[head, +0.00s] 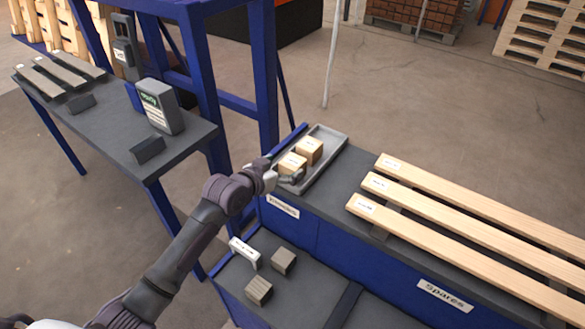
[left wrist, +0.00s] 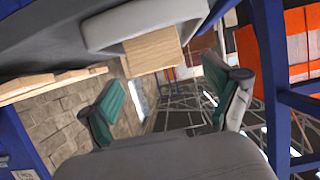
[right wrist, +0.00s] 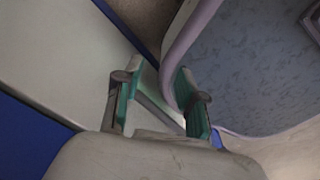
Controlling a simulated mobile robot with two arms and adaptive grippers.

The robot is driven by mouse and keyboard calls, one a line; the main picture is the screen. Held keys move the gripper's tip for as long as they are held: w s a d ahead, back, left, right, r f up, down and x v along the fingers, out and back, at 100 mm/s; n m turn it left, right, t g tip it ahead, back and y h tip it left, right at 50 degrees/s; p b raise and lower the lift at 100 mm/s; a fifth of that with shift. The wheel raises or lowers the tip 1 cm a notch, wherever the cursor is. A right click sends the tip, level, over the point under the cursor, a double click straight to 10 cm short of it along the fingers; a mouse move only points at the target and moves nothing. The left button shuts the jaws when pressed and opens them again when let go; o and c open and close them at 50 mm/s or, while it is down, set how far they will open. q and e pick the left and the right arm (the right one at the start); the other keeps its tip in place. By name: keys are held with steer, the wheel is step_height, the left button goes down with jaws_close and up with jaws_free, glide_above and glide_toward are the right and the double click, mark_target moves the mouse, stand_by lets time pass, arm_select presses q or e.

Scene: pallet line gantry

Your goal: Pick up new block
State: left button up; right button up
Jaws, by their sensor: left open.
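Two light wooden blocks sit in a grey tray (head: 326,170) at the bench's left end: a far block (head: 309,151) and a near block (head: 292,163). My left gripper (head: 288,177) is at the tray, close beside the near block and partly covering the tray's front. In the left wrist view its fingers (left wrist: 163,88) are spread and empty, with a wooden block (left wrist: 151,52) just beyond the tips, within the tray's rim. I cannot tell whether a finger touches it. My right gripper (right wrist: 158,80) shows only in its wrist view, fingers apart.
Two greyish worn blocks (head: 258,290) (head: 283,262) and a white bracket-like piece (head: 244,252) lie on the lower surface. Long planks (head: 470,230) cover the bench right of the tray. A blue gantry post (head: 264,75) stands close behind the left arm.

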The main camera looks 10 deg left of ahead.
mark_target(289, 164)
arm_select(q)
steer(key=x, duration=0.5)
steer(key=shift+d, duration=0.1)
steer(key=shift+s, duration=0.1)
steer(key=c, duration=1.3)
